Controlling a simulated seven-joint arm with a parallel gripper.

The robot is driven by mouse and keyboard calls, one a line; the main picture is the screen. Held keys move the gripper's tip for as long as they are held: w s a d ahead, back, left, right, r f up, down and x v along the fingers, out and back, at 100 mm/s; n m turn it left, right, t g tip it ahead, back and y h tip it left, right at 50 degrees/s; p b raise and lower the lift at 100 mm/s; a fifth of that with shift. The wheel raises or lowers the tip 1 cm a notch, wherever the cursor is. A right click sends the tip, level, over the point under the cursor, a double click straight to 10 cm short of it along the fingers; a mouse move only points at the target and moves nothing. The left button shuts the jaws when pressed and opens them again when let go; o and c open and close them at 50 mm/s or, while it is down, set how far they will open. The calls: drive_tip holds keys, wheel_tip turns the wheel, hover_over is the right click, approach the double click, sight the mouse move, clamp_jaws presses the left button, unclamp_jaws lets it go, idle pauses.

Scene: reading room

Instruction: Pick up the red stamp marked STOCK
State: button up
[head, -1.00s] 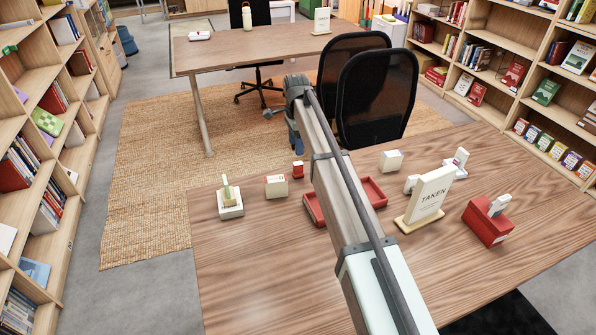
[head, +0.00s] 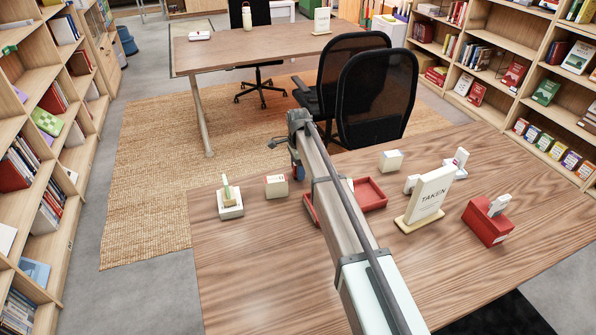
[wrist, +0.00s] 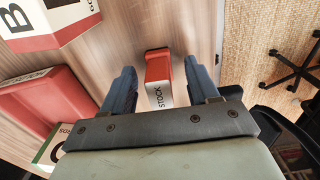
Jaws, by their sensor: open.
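The red stamp (wrist: 158,68) shows in the wrist view with a white face reading STOCK at its near end. It lies between the two blue fingers of my gripper (wrist: 160,78), with a gap visible on each side. The jaws are open and hold nothing. In the head view my gripper (head: 297,168) is over the table's far edge area, to the right of a cream block, and mostly hides the stamp there. I cannot tell the exact height of the fingers over the stamp.
A cream block (head: 276,186) and a pale stamp on a white base (head: 230,204) stand to the left. A red tray (head: 371,194) is partly behind my arm. A TAKEN sign (head: 428,200) and a red box (head: 487,224) stand right. The table's front left is clear.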

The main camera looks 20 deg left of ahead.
drive_tip(key=shift+f, duration=0.3)
clamp_jaws()
idle(0.4)
